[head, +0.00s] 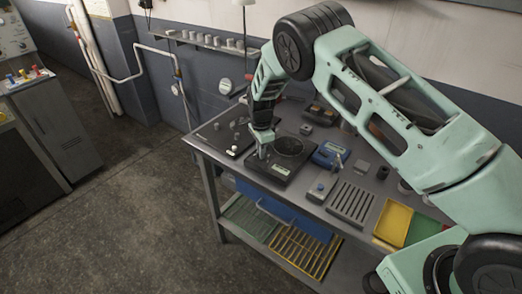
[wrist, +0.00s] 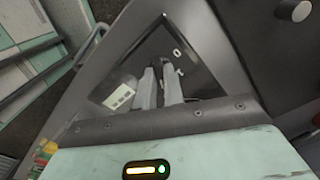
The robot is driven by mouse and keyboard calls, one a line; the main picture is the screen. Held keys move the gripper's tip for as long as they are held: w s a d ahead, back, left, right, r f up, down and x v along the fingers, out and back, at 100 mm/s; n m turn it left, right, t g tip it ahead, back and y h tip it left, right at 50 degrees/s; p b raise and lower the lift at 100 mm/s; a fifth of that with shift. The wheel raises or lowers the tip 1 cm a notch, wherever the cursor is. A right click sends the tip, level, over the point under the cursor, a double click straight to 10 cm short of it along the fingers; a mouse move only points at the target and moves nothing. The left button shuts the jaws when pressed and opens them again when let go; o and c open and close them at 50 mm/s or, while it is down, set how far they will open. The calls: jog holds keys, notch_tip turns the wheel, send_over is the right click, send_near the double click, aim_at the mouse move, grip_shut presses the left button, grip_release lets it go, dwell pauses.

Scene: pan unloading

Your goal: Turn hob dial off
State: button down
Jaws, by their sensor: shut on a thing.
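The hob (head: 265,169) is a black square unit with a round dark plate (head: 289,146) and a small pale label, on the workbench below my arm. My gripper (head: 262,153) points down at the hob's left part, beside the round plate. In the wrist view my two grey fingers (wrist: 159,70) are close together over the hob's dark top (wrist: 198,80), shut on the dial, which they mostly hide. A small white mark (wrist: 177,52) shows just beyond the fingertips, and the pale label (wrist: 119,97) lies to their left. I cannot read the dial's setting.
A black panel with small knobs (head: 222,137) sits left of the hob. A blue device (head: 330,155), a slotted grey rack (head: 351,202) and a yellow tray (head: 393,222) stand to the right. A lower shelf holds a yellow rack (head: 305,250). The floor (head: 140,220) at left is clear.

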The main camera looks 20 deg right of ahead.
jog(key=shift+f+n+b, duration=0.15)
jog(key=shift+n+b, duration=0.85)
jog(key=shift+b, duration=0.15)
jog(key=n+b, duration=0.5)
jog(key=n, duration=0.2)
jog(key=n+b, duration=0.1)
jog(key=n, duration=0.2)
jog(key=shift+n+b, duration=0.3)
jog(key=shift+b, duration=0.05)
jog(key=n+b, duration=0.1)
jog(key=n, duration=0.4)
jog(key=shift+n, duration=0.3)
jog(key=n, duration=0.2)
jog(key=n+b, duration=0.1)
jog(key=n, duration=0.2)
jog(key=shift+r+n, duration=0.2)
jog(key=shift+n, duration=0.1)
